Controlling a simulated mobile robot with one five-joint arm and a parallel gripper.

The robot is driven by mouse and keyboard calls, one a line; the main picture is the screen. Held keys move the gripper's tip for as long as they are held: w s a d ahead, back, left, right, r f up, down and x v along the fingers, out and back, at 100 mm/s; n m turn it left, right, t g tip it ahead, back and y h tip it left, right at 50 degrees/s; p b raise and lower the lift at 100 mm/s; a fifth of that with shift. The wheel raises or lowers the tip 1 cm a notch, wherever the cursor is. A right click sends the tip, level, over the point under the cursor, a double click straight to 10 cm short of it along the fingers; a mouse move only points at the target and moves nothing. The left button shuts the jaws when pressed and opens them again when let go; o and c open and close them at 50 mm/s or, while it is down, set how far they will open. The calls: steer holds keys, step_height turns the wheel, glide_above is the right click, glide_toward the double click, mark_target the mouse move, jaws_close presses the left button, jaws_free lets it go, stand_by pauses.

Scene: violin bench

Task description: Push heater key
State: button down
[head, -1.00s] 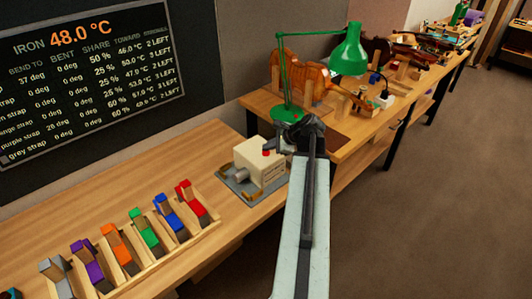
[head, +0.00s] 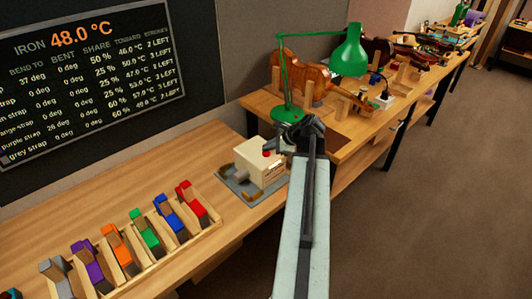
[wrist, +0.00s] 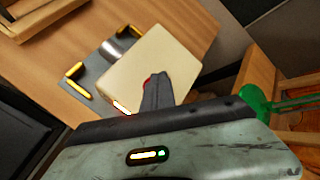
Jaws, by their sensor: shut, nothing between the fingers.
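The heater is a cream box (head: 256,163) on a grey plate at the far end of the near bench. Its red key (head: 267,153) shows on the box top, just left of my gripper. My gripper (head: 274,147) is shut and empty, beside and close above the key. In the wrist view the shut fingers (wrist: 155,90) reach over the edge of the cream box (wrist: 150,60). A sliver of the red key (wrist: 147,79) shows at their left side, the rest hidden. I cannot tell whether they touch it. The board (head: 110,75) reads IRON 48.0 °C.
A green lamp (head: 348,55) and a second bench with violin parts stand behind my gripper. The floor at right is clear.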

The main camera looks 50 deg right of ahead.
mark_target(268, 154)
step_height(268, 154, up, 6)
steer(key=p, duration=0.6)
steer(key=shift+r, duration=0.1)
